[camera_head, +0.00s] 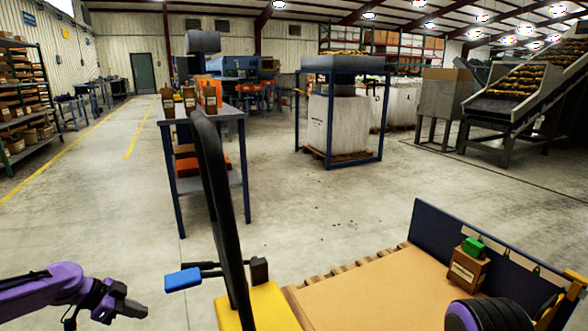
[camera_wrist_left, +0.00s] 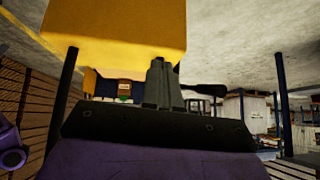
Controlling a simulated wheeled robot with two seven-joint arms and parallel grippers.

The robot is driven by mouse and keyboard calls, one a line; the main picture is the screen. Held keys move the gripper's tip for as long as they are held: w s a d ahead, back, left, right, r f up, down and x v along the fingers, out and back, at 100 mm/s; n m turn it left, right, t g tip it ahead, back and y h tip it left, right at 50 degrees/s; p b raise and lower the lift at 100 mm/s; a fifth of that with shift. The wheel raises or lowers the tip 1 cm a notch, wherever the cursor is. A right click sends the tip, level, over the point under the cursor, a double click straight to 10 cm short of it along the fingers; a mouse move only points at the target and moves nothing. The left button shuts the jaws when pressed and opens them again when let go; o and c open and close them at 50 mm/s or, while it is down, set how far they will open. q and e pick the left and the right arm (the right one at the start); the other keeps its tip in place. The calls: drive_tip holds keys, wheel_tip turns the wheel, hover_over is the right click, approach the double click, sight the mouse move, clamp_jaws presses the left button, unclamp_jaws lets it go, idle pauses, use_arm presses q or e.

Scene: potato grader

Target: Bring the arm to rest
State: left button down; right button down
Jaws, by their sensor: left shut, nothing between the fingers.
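My left arm (camera_head: 40,290) is purple and comes in at the lower left of the head view. Its dark gripper (camera_head: 135,306) is shut and empty, over bare floor to the left of the yellow-based machine. In the left wrist view the two fingers (camera_wrist_left: 163,84) stand together with nothing between them. A dark and purple rounded part of my own body shows at the bottom right of the head view. My right gripper does not show.
A yellow machine part (camera_head: 262,308) with a black post (camera_head: 222,210) and blue handle (camera_head: 183,279) stands right of the gripper. A blue-legged table (camera_head: 235,112) stands behind.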

use_arm(q)
drive_tip(key=w+d+f+n+t+y, duration=0.35)
drive_tip(key=d+f+n, duration=0.25)
drive_tip(key=n, duration=0.8)
drive_tip(key=s+d+f+n+y, duration=0.2)
drive_tip(key=s+d+f+n, duration=0.3)
drive_tip(key=s+f, duration=0.35)
drive_tip(key=s+f+n+g+y, duration=0.1)
drive_tip(key=s+f+g+y, duration=0.15)
drive_tip(key=s, duration=1.35)
drive_tip(key=s+f+g+y, duration=0.2)
drive_tip(key=s+f, duration=0.1)
drive_tip(key=s, duration=1.2)
wheel_tip(320, 180, up, 29)
drive_tip(key=s+p, duration=0.2)
drive_tip(key=p, duration=2.7)
drive_tip(key=shift+s+a+f+m, duration=0.2)
drive_tip(key=shift+a+m, duration=0.1)
drive_tip(key=shift+a, duration=0.05)
